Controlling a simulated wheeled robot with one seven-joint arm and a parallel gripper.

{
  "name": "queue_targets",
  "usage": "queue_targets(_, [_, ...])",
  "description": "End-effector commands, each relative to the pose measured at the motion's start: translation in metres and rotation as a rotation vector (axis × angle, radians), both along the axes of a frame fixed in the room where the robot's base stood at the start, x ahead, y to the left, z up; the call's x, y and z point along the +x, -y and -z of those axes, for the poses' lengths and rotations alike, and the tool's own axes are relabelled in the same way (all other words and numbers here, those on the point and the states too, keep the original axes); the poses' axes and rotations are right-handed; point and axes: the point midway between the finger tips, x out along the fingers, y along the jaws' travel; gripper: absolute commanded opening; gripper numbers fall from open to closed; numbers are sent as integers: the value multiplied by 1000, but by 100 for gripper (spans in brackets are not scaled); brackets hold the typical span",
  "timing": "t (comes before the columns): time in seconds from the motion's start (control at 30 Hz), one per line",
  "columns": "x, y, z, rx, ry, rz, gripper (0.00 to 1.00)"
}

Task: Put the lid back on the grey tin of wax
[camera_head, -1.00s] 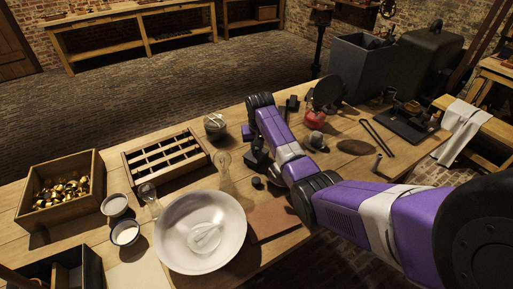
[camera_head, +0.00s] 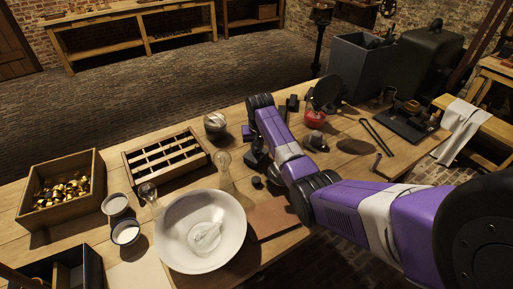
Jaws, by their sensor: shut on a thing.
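My gripper (camera_head: 257,156) is at the end of my purple arm, low over the middle of the table and partly hidden by the wrist. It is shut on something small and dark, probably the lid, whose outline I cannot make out. A small round grey container (camera_head: 315,140) stands just right of my forearm, partly hidden by it; it may be the grey tin of wax, but I cannot tell for sure. Another rounded greyish thing (camera_head: 215,123) stands left of my wrist.
A slotted wooden rack (camera_head: 165,157), a wooden box of brass parts (camera_head: 98,182), a white bowl (camera_head: 167,246) and glass pieces (camera_head: 223,160) stand to the left. A red-based item (camera_head: 314,119) and a dark disc (camera_head: 327,91) stand beyond my arm. Bare planks show between.

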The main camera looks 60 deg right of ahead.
Motion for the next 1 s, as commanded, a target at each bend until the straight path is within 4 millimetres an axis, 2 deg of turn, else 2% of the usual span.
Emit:
queue_targets(0.47, [0,0,0,0,0,0,0])
queue_targets(0.5, [0,0,0,0,0,0,23])
queue_targets(0.6, [0,0,0,0,0,0,40])
queue_targets(0.8, [0,0,0,0,0,0,40])
queue_targets(0.83, [0,0,0,0,0,0,42])
queue_targets(0.93, [0,0,0,0,0,0,62])
queue_targets(1.0, [0,0,0,0,0,0,62])
